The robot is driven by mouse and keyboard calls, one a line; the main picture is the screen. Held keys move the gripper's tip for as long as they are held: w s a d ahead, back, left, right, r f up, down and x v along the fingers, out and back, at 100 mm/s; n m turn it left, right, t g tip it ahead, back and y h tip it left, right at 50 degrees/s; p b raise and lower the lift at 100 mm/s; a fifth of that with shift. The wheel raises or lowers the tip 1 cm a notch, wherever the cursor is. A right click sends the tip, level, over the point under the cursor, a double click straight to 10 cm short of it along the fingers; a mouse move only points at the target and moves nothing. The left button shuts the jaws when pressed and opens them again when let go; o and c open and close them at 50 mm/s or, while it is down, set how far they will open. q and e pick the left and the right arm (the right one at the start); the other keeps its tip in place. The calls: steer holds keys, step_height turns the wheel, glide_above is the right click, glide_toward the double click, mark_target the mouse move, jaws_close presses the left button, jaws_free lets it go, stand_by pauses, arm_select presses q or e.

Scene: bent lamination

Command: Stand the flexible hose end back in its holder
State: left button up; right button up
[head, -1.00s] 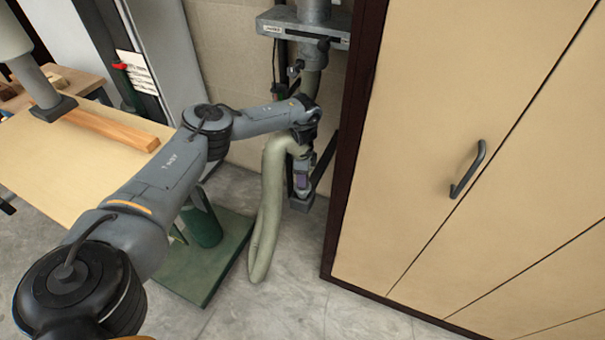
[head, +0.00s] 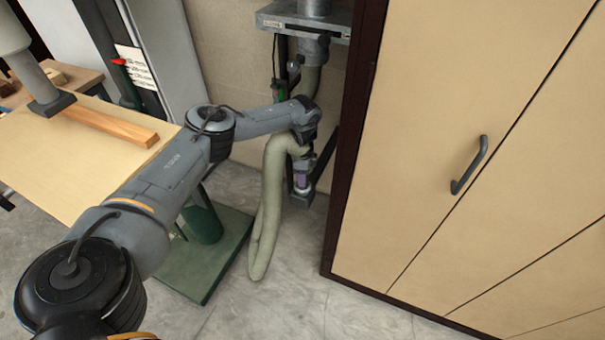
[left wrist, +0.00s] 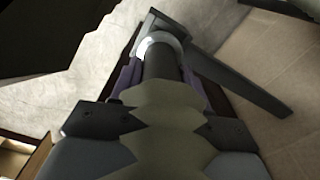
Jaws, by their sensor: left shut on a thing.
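The flexible hose (head: 268,205) is pale green-grey and hangs in a long loop below my left wrist, close to the floor. My left gripper (head: 303,168) is shut on its end piece, a dark tube with a light ring at the tip. The end piece (left wrist: 160,62) shows between the purple-padded fingers in the left wrist view. It points down at the dark holder (left wrist: 168,20), a square bracket on a flat arm. The holder is low by the wall in the head view (head: 301,201). The tip overlaps the holder; how deep it sits I cannot tell. My right gripper is out of view.
A tall beige cabinet (head: 450,120) with a dark edge stands close on the right. A grey pipe and metal shelf (head: 300,22) are above. A worktable (head: 85,160) with a wooden bar (head: 110,125) is at left, over a green base (head: 205,265).

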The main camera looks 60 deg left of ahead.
arm_select(q)
steer(key=shift+f, duration=0.3)
steer(key=shift+f, duration=0.1)
steer(key=shift+f+b, duration=0.55)
steer(key=shift+f, duration=0.3)
steer(key=o, duration=1)
steer(key=shift+r, duration=0.1)
step_height(320, 180, up, 9)
steer(key=p, duration=0.4)
steer(key=shift+r, duration=0.9)
steer(key=shift+r, duration=0.1)
